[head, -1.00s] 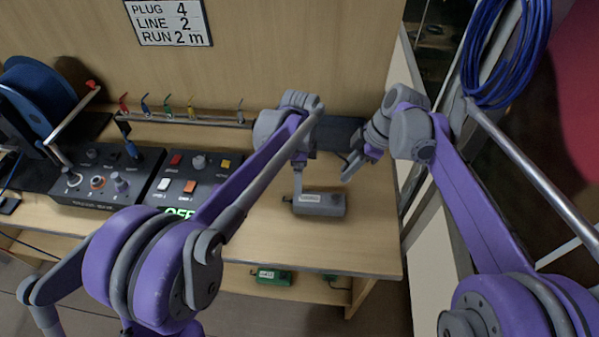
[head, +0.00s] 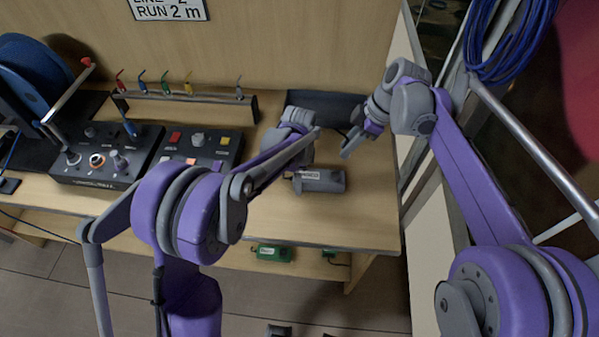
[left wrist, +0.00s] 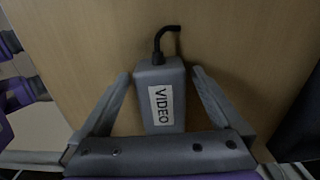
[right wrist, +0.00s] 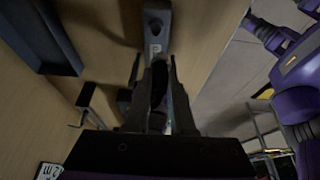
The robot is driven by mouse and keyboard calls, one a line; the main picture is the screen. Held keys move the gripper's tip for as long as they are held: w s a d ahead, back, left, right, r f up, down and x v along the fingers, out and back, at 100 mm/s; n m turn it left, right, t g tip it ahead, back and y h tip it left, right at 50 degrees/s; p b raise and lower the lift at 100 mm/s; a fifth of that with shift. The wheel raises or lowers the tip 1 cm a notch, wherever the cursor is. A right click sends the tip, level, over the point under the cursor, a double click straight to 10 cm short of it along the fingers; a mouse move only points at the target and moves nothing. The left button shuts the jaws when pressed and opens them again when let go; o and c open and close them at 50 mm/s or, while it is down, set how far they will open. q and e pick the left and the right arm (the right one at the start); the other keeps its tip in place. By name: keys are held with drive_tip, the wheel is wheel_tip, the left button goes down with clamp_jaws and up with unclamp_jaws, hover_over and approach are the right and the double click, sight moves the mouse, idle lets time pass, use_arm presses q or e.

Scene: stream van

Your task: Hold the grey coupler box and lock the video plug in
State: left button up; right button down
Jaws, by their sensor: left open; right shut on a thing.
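The grey coupler box (head: 322,181) lies on the table, label up. In the left wrist view the box (left wrist: 165,80) reads VIDEO and has a bent black piece (left wrist: 166,40) at its far end. My left gripper (left wrist: 161,78) is open, with one finger on each side of the box and gaps showing; the arm hides most of it in the head view. My right gripper (head: 350,146) is above the table, behind and right of the box. In the right wrist view it (right wrist: 160,65) is shut on a dark piece (right wrist: 159,85), probably the video plug; its shape is unclear.
A black tray (head: 318,104) stands at the back wall, beside a rack (head: 190,97) of coloured hooks. Control panels (head: 100,160) fill the table's left. Green boxes (head: 273,253) sit below. The table is clear in front of the coupler box.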

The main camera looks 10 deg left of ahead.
use_arm(q)
drive_tip(key=shift+c, duration=0.2)
clamp_jaws()
use_arm(e)
drive_tip(key=m, duration=0.1)
drive_tip(key=f+m+t, duration=0.1)
drive_tip(key=m, duration=0.1)
drive_tip(key=shift+w+a+f+m+h, duration=0.2)
drive_tip(key=shift+a+f+m+h, duration=0.1)
drive_tip(key=shift+a, duration=0.1)
drive_tip(key=m, duration=0.1)
drive_tip(key=f+m+t, duration=0.1)
drive_tip(key=m, duration=0.1)
drive_tip(key=m+t, duration=0.1)
drive_tip(key=m, duration=0.1)
drive_tip(key=shift+w+a+f, duration=0.2)
drive_tip(key=shift+w+a, duration=0.05)
drive_tip(key=shift+a, duration=0.15)
